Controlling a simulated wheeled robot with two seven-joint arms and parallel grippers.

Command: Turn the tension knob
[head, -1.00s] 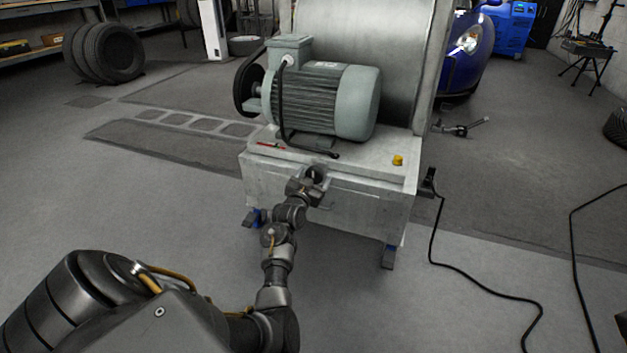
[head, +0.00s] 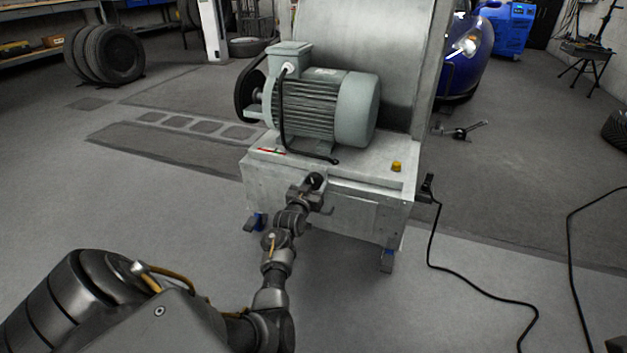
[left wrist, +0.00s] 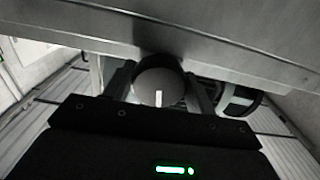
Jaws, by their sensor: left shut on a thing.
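The tension knob (head: 315,180) is a dark round knob on the front of the grey machine cabinet (head: 358,212), below the motor. In the left wrist view the knob (left wrist: 158,84) shows as a round face with a short white mark pointing down. My left gripper (head: 318,190) is at the cabinet front with its fingers on either side of the knob, shut on it. In the left wrist view the two fingers (left wrist: 161,88) flank the knob; its far side is hidden. My right gripper is not in view.
A green-grey motor (head: 325,100) and a yellow button (head: 396,166) are on the cabinet top. A black cable (head: 460,285) runs over the floor at right. A tyre stack (head: 104,54) and a blue car (head: 468,50) stand behind. The floor in front is clear.

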